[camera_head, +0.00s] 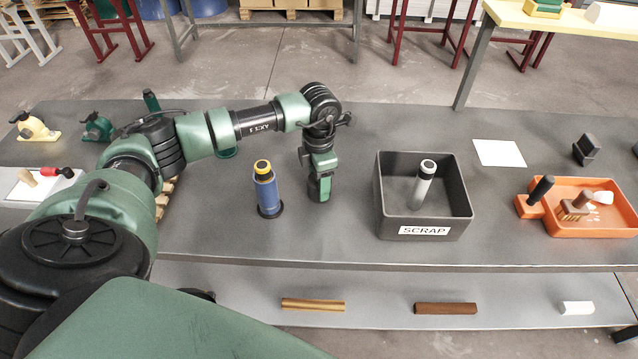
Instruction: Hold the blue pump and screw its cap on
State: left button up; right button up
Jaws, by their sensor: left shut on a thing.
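The blue pump (267,193) stands upright on the grey bench, on a dark round foot. It has a yellow ring with a dark centre at its top. My left gripper (320,197) points down just to the right of the pump, apart from it. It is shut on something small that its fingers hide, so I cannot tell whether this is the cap. No separate cap shows clearly elsewhere. My right gripper is not in view.
A dark SCRAP box (457,202) holds a grey cylinder (422,185) with a pale top. An orange tray (618,224) with tools is at the right. The bench between pump and box is mostly clear.

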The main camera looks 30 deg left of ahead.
pick_arm(q)
notch_tip(320, 180, up, 19)
jog(key=b, duration=0.3)
jog(key=shift+r+b, duration=0.2)
jog(key=shift+b, duration=0.2)
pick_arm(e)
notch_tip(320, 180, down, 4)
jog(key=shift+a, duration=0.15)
pick_arm(q)
jog(key=s+d+f+m, duration=0.4)
jog(key=s+d+m, duration=0.2)
jog(key=m, duration=0.8)
jog(key=s+d+f+m, duration=0.5)
jog(key=s+d+m, duration=0.2)
jog(key=m, duration=0.7)
jog(key=shift+s+d+f+m, duration=0.2)
jog(key=shift+s+f+m, duration=0.1)
jog(key=shift+s, duration=0.7)
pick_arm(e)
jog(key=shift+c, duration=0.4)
